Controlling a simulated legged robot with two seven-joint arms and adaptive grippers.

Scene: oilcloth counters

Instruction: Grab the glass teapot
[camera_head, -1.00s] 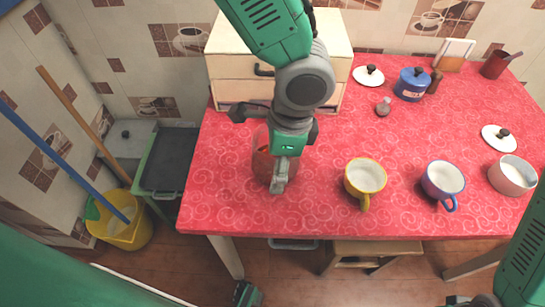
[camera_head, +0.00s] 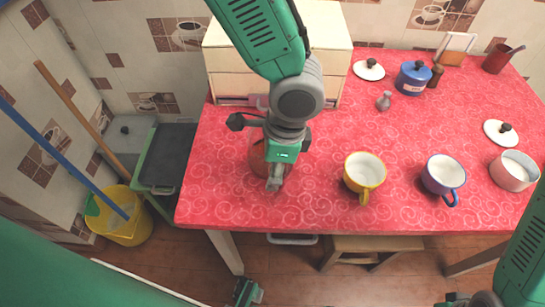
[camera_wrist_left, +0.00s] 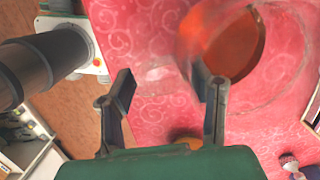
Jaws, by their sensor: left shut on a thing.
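The glass teapot (camera_head: 257,158) is clear with orange-brown contents. It stands near the left front of the red table, partly hidden by my left gripper (camera_head: 275,178), which reaches down over it. In the left wrist view the teapot's round glass body (camera_wrist_left: 240,45) fills the upper right. The fingers of the left gripper (camera_wrist_left: 168,98) stand apart on both sides of a clear glass part of it, and the gripper is shut on the teapot. Which part is held is hard to tell through the glass.
A yellow cup (camera_head: 365,172) and a blue cup (camera_head: 443,177) stand right of the teapot. A white-and-pink pot (camera_head: 514,171) is farther right. A cream drawer box (camera_head: 232,85) stands behind. The table's left and front edges are close.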

